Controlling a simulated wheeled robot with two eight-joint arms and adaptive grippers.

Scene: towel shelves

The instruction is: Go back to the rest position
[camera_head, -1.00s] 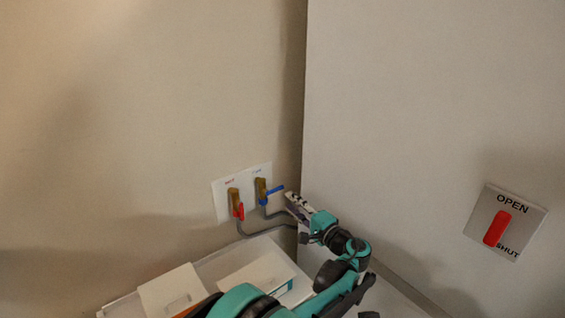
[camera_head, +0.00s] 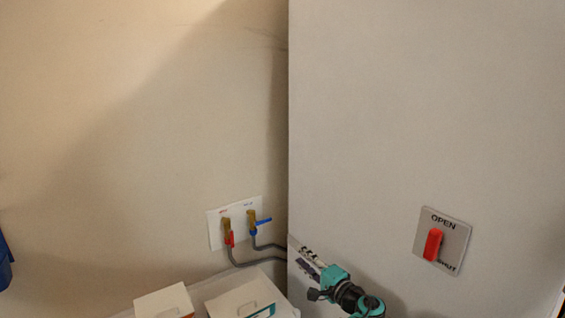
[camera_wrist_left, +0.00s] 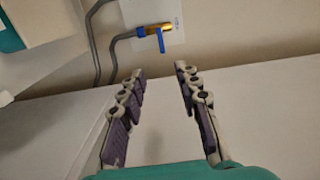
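My left gripper (camera_head: 306,257) is low in the middle of the head view, in front of the pale panel, right of and below the valves. In the left wrist view my left gripper (camera_wrist_left: 160,78) has its two purple-padded fingers apart with nothing between them. The blue-handled valve (camera_head: 262,221) sits on a white wall plate; it also shows beyond the fingertips in the wrist view (camera_wrist_left: 160,40), apart from them. The red-handled valve (camera_head: 229,239) is beside it on the left. My right gripper is not in view.
Grey hoses (camera_head: 245,263) run from the valves to the pale panel (camera_head: 400,120). White boxes (camera_head: 165,301) stand below the valves. A red lever (camera_head: 433,244) on an OPEN/SHUT plate is on the panel at right. A dark blue object (camera_head: 5,265) shows at the left edge.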

